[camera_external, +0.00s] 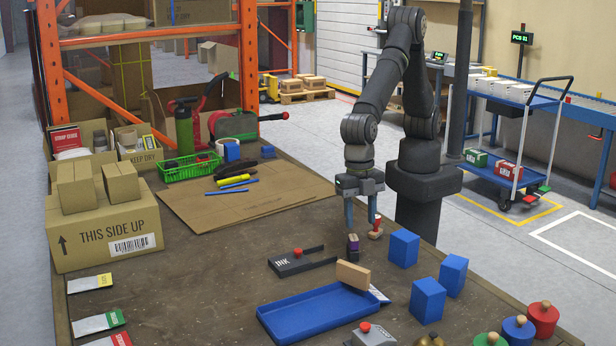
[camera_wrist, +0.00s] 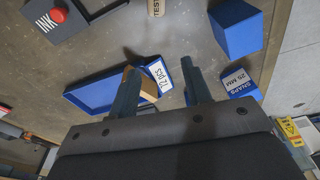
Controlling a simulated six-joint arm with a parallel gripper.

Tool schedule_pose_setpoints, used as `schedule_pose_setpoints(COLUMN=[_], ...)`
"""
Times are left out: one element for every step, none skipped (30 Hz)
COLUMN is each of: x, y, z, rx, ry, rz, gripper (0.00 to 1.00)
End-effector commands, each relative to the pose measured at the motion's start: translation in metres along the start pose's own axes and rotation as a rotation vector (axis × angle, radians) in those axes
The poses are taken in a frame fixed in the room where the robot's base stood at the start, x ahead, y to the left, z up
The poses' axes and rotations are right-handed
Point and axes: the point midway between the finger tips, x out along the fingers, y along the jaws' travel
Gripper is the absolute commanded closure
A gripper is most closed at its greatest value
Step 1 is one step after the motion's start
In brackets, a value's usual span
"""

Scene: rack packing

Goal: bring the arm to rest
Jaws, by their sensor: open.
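My gripper (camera_external: 361,222) hangs fingers-down above the right part of the table, with its two fingers apart and nothing visible between them. In the wrist view the gripper (camera_wrist: 160,68) also shows spread fingers, with a tan block (camera_wrist: 149,86) and a white "12 pcs" card (camera_wrist: 158,74) seen between or behind them. Close by the fingertips in the external view are a small dark purple-topped piece (camera_external: 353,249) and a wooden handled piece with a red part (camera_external: 375,229). I cannot tell whether the fingers touch either one.
A blue tray (camera_external: 274,318) lies in front, a tan block (camera_external: 353,275) at its back corner. A black INK pad (camera_external: 292,266) is behind it. Several blue blocks (camera_external: 404,248) stand right. Round lidded pieces (camera_external: 543,318) sit front right. A large carton (camera_external: 110,235) is left. The middle table is mostly clear.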

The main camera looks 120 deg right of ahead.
Motion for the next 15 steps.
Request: schedule_pose_setpoints(x=[0.002, 0.003, 0.004, 0.004, 0.005, 0.006, 0.007, 0.008, 0.009, 0.009, 0.011, 0.012, 0.013, 0.013, 0.014], y=[-0.003, -0.004, -0.006, -0.007, -0.009, -0.011, -0.013, -0.015, -0.018, -0.019, -0.021, -0.025, -0.027, -0.029, -0.032], z=[-0.011, -0.017, -0.025, -0.030, -0.036, -0.044, -0.050, -0.055, -0.063, -0.069, -0.074, -0.081, -0.087, -0.092, -0.100], rx=[-0.018, -0.027, -0.039, -0.047, -0.057, -0.069, -0.077, -0.086, -0.099, -0.107, -0.116, -0.128, -0.136, -0.145, -0.157], ry=[0.000, 0.000, 0.000, 0.000, 0.000, 0.000, 0.000, 0.000, 0.000, 0.001, 0.000, -0.001, 0.000, 0.000, 0.000], rz=[-0.002, -0.003, -0.004, -0.005, -0.006, -0.008, -0.009, -0.010, -0.011, -0.012, -0.013, -0.016, -0.016, -0.017, -0.018], gripper=[0.55, 0.55, 0.55, 0.55, 0.55, 0.55, 0.55, 0.55, 0.55, 0.55, 0.55, 0.55, 0.55, 0.55, 0.55])
